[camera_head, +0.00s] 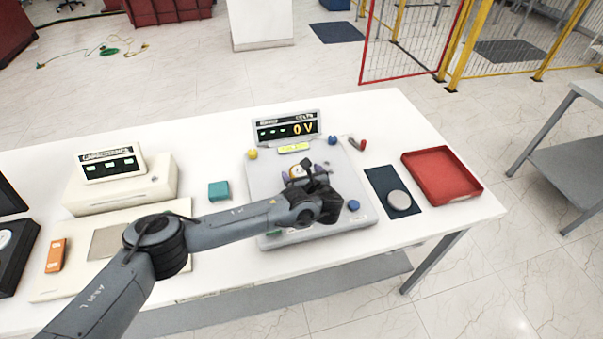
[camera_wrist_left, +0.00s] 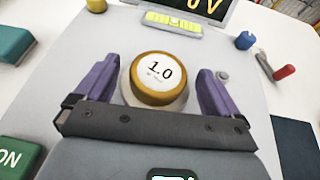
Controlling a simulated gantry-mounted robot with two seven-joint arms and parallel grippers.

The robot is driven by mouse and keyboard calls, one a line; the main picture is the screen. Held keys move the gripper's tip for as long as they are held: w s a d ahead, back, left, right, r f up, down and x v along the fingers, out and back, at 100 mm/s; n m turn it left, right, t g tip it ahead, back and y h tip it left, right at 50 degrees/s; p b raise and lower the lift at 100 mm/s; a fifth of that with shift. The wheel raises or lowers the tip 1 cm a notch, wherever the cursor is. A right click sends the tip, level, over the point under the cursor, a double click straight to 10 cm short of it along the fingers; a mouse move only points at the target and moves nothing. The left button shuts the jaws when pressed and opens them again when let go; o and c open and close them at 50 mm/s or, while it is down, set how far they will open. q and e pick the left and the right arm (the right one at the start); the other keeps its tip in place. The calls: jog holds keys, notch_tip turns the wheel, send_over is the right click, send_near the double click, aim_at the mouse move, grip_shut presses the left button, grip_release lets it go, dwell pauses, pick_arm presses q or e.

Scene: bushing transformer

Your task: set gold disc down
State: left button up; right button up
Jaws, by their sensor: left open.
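The gold disc (camera_wrist_left: 158,98) has a white top marked 1.0 and shows in the left wrist view on the grey plate of the device with the 0 V display (camera_head: 303,129). My left gripper (camera_wrist_left: 155,86) is open, with one purple finger on each side of the disc. Narrow gaps seem to show between fingers and disc. In the head view the left gripper (camera_head: 303,172) is over the middle of the plate, and my wrist hides most of the disc. My right gripper is not in view.
A dark mat (camera_head: 379,178) with a pale round disc (camera_head: 399,200) lies right of the plate. Beyond it is an empty red tray (camera_head: 466,187). A teal block (camera_head: 218,190) and a beige capacitance meter (camera_head: 150,187) stand to the left.

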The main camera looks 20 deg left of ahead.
pick_arm(q)
jog(key=p+v, duration=0.1)
jog(key=v, duration=1)
jog(key=shift+s+d, duration=0.1)
jog(key=shift+d, duration=0.05)
